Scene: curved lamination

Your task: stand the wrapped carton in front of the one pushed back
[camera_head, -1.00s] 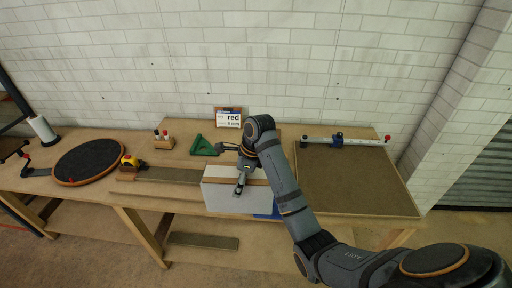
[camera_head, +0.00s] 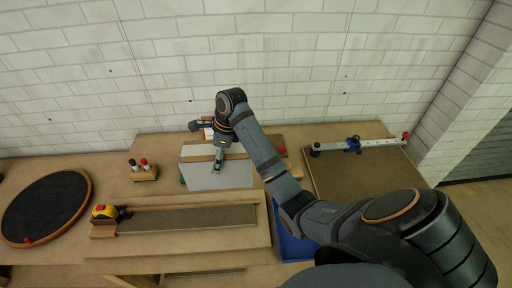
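A white carton (camera_head: 220,176) with a brown band along its top stands upright on the bench at centre. My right gripper (camera_head: 218,160) comes down over its top edge, with one finger against the white front face. It appears shut on the carton; the finger behind is hidden. A brown surface (camera_head: 268,143) shows behind the carton and my arm. I cannot tell whether it belongs to the pushed-back carton. The label sign is almost wholly hidden by my gripper. My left gripper is not in view.
A long board with a dark strip (camera_head: 190,217) and a yellow tape measure (camera_head: 104,212) lie in front. A blue tray (camera_head: 290,240) is partly under my arm. A small bottle stand (camera_head: 144,174) is left; a dark mat (camera_head: 350,180) and clamp bar (camera_head: 370,145) are right.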

